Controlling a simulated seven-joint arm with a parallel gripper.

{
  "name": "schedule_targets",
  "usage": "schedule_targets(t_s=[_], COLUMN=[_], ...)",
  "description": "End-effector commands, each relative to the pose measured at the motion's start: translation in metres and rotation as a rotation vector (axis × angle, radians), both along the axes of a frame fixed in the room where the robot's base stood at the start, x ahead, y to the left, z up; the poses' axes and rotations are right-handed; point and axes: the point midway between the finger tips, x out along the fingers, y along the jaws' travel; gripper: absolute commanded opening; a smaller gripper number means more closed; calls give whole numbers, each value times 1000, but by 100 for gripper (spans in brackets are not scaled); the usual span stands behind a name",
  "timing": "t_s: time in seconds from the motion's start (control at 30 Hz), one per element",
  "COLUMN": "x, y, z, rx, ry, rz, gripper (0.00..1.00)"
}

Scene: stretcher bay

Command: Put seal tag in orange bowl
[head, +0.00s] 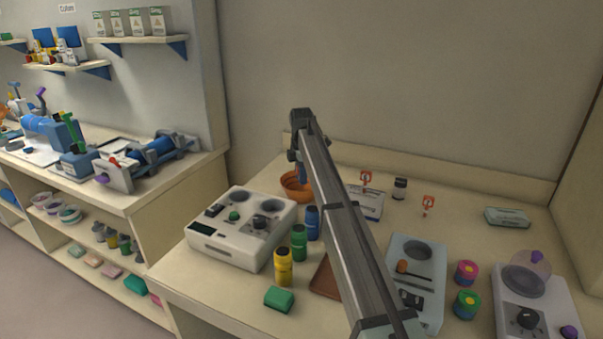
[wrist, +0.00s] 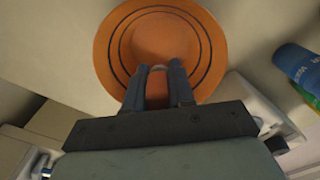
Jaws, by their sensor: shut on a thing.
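The orange bowl (head: 291,187) stands at the back left of the right-hand bench, partly hidden by my arm. In the wrist view the bowl (wrist: 211,35) fills the upper middle, with dark rings around its inside. My gripper (wrist: 160,72) is over the bowl, its dark fingers pointing into it. It is shut on a small pale thing, which I take for the seal tag (wrist: 158,68); only a thin curved edge shows between the fingertips. I cannot tell whether it touches the bowl. In the head view my arm hides most of the gripper.
A white device (head: 235,247) stands left of the bowl. Blue (head: 312,224), green (head: 298,243) and yellow (head: 283,267) bottles stand in front. The wall rises behind the bench.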

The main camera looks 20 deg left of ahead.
Motion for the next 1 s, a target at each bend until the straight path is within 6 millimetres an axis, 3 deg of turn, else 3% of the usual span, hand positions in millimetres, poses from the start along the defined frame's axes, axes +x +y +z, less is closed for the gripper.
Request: schedule_targets(t_s=[0.23, 0.27, 0.53, 1.0], x=[0, 0, 0, 0], y=[0, 0, 0, 0], z=[0, 0, 0, 0], rx=[0, 0, 0, 0], ry=[0, 0, 0, 0], rz=[0, 0, 0, 0], gripper=[0, 26, 52, 53])
